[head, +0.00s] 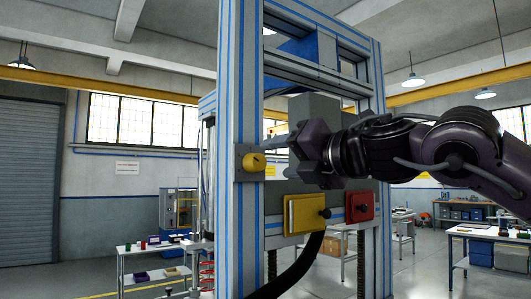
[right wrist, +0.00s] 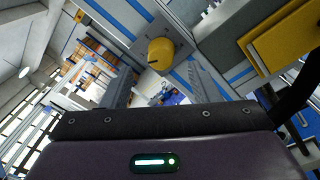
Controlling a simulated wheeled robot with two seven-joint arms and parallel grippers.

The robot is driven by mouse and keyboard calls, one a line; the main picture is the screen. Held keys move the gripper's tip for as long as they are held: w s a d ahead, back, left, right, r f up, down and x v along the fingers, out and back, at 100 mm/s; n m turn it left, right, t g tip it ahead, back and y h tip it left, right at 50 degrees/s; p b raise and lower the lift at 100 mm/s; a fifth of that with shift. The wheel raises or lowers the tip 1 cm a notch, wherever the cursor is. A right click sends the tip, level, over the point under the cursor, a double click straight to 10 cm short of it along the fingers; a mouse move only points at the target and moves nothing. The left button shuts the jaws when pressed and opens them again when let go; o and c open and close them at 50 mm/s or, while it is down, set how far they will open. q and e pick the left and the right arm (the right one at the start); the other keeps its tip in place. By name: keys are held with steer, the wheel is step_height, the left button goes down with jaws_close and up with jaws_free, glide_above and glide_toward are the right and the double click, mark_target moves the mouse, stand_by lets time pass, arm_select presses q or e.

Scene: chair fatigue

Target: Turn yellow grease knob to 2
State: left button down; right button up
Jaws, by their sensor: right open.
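The yellow grease knob (head: 254,162) is round and sits on a grey plate on the front of the blue-striped upright post. In the right wrist view the knob (right wrist: 160,53) shows near the top middle, with a dark pointer line on its face and small marks around it on the plate. The numbers are too small to read. My right gripper (head: 278,142) is just right of the knob in the head view, its fingers pointing left. It is open and empty, and its fingers (right wrist: 160,86) appear apart from the knob. My left gripper is not in view.
A yellow box (head: 304,213) and a red box (head: 360,206) are mounted on the frame below my right gripper. A dark hose (head: 294,278) hangs below the yellow box. The space left of the post is open, with a table (head: 150,250) farther back.

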mark_target(261, 163)
steer(key=shift+p+x, duration=0.3)
steer(key=shift+x, duration=0.6)
steer(key=p+x, duration=0.1)
steer(key=x, duration=0.2)
steer(key=shift+w+a+f, duration=0.1)
steer(key=shift+a, duration=0.15)
steer(key=shift+w+a+f, duration=0.1)
steer(key=shift+w+a, duration=0.05)
steer(key=shift+w, duration=0.05)
steer(key=shift+s, duration=0.1)
steer(key=shift+d, duration=0.2)
steer(key=shift+c, duration=0.8)
steer(key=shift+a, duration=0.1)
steer(key=c, duration=0.8)
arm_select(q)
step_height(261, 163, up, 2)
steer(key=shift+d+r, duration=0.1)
arm_select(e)
steer(key=shift+c, duration=0.2)
steer(key=shift+f+m, duration=0.1)
steer(key=shift+m, duration=0.2)
